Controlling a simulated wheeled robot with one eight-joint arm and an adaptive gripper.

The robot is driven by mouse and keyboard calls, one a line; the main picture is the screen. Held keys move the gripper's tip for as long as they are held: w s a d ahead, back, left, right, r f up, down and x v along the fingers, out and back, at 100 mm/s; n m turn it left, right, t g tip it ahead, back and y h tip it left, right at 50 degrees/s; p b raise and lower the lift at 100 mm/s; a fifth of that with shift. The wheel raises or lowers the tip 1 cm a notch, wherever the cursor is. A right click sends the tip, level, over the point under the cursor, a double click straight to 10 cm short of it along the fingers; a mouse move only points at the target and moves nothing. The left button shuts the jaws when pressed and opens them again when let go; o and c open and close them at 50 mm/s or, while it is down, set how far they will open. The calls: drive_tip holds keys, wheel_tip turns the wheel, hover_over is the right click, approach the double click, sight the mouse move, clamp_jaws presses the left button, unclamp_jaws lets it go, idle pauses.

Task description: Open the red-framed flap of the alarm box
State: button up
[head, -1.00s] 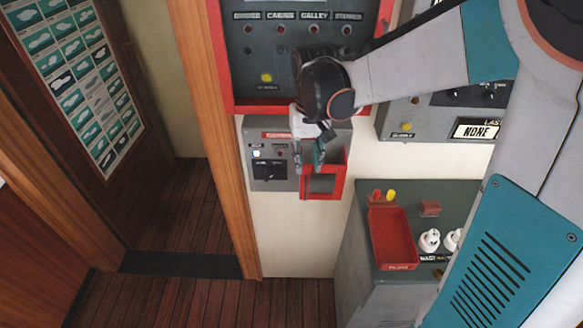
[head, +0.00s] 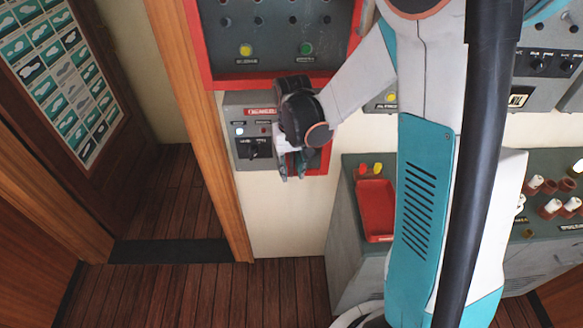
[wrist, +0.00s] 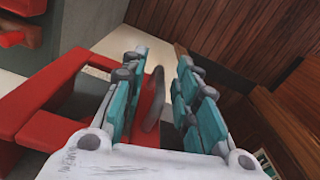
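The grey alarm box (head: 243,113) is on the wall below a large red-framed panel in the head view. Its red-framed flap (head: 325,158) is at the box's lower right, partly hidden by my gripper (head: 291,170). In the wrist view the red frame (wrist: 62,88) fills the left side and shows again just right of the left finger. My gripper (wrist: 158,70) is open, its teal fingers apart. The left finger overlaps the red frame; I cannot tell whether they touch. A dark grey bar (wrist: 154,98) shows between the fingers. How far the flap stands open is unclear.
A black switch (head: 254,148) is on the box left of my gripper. A grey console with a red tray (head: 376,210) stands below right. A wooden post (head: 205,130) edges the doorway at left. The wooden floor (head: 200,295) in front is clear.

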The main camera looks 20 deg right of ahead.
drive_tip(key=shift+d, duration=0.1)
clamp_jaws()
drive_tip(key=shift+s, duration=0.15)
drive_tip(key=s+d+n+b, duration=0.4)
drive_tip(key=s+d+n, duration=0.6)
drive_tip(key=n, duration=0.6)
drive_tip(key=shift+s+d, duration=0.4)
drive_tip(key=shift+s, duration=0.55)
